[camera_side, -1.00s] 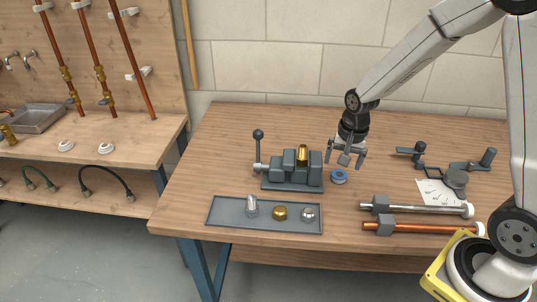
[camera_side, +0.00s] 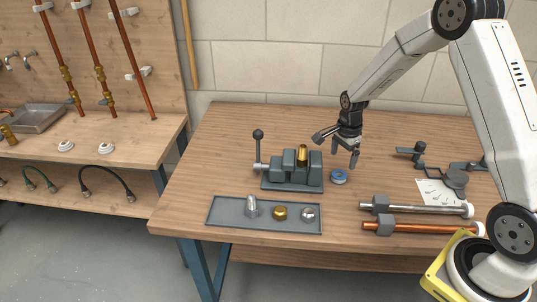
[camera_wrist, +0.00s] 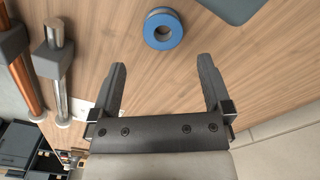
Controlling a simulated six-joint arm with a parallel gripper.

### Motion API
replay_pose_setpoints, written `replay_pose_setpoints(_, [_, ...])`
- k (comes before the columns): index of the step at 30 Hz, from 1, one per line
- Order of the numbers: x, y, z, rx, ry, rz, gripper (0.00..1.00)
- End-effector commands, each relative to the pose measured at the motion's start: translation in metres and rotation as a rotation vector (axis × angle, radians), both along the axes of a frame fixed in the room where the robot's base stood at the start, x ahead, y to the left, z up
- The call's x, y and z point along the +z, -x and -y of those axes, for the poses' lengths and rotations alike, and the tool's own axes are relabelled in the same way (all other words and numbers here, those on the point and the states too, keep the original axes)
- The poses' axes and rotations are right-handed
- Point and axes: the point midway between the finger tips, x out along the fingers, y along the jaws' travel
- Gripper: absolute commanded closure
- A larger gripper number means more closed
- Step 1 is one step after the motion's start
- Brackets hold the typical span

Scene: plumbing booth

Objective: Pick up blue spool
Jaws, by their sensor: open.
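The blue spool (camera_side: 339,177) lies flat on the wooden table, just right of the grey vise. In the wrist view the blue spool (camera_wrist: 163,29) shows as a blue ring with a pale roll and a dark centre hole, beyond the fingertips. My gripper (camera_side: 338,150) is above the table, over and slightly behind the spool, and tilted. In the wrist view my gripper (camera_wrist: 162,68) has its two dark fingers wide apart with nothing between them. The spool is apart from both fingers.
The grey vise (camera_side: 283,183) holding a brass fitting (camera_side: 302,155) stands left of the spool. A grey tray (camera_side: 235,224) with small fittings lies in front. A steel pipe (camera_side: 425,208) and a copper pipe (camera_side: 420,228) lie at right. The table behind the vise is clear.

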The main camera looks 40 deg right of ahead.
Motion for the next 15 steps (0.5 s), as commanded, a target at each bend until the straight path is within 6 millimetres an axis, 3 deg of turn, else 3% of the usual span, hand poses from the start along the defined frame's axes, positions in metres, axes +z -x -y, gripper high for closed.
replay_pose_setpoints(6, [-0.016,0.0,0.0,0.001,0.0,-0.001,0.0])
replay_pose_setpoints(15, [-0.02,0.0,0.0,0.002,0.0,0.001,0.0])
